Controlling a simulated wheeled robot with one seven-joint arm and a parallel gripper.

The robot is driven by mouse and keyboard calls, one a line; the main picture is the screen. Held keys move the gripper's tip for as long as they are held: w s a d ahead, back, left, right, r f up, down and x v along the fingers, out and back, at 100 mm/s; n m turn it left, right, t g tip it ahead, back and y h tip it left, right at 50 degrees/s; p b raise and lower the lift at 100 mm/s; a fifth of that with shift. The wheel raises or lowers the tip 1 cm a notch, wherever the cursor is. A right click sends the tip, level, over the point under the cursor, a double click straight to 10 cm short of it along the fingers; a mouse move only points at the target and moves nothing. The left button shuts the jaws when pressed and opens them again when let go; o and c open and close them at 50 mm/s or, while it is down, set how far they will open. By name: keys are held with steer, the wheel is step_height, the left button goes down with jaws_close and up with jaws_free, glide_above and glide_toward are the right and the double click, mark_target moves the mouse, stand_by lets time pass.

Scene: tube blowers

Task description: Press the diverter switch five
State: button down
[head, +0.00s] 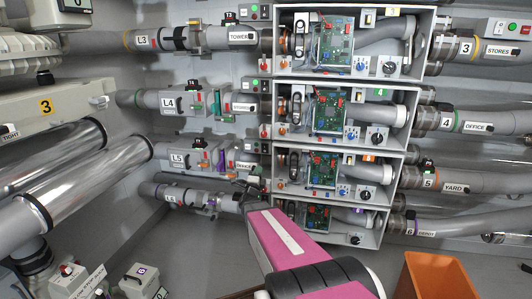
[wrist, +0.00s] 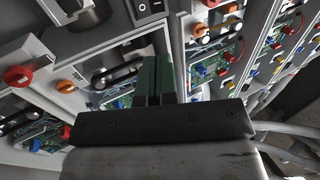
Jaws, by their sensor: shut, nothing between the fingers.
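Diverter box five (head: 397,172), third down in the stack of open grey boxes, carries an orange label (head: 370,157). It holds a green circuit board (head: 322,169), and a small pale switch (head: 348,160) shows at its top. My gripper (head: 254,183) is at the lower left edge of the stack, near boxes five and six, partly hidden by my pink arm. In the wrist view my gripper (wrist: 155,78) is shut and empty, its dark fingers together. A black rocker switch (wrist: 150,8) lies beyond the fingertips; I cannot tell which box it belongs to.
Box four (head: 408,130) is above and box six (head: 378,232) below. Grey pipes (head: 465,180) run off to the right. An orange bin (head: 435,278) stands at the lower right. In the wrist view, a red knob (wrist: 18,76) and orange knob (wrist: 64,86) are close on the left.

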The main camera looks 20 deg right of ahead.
mark_target(266, 147)
steer(key=x, duration=1.3)
steer(key=shift+w, duration=0.25)
steer(key=shift+w+d+r, duration=0.2)
steer(key=shift+d, duration=0.05)
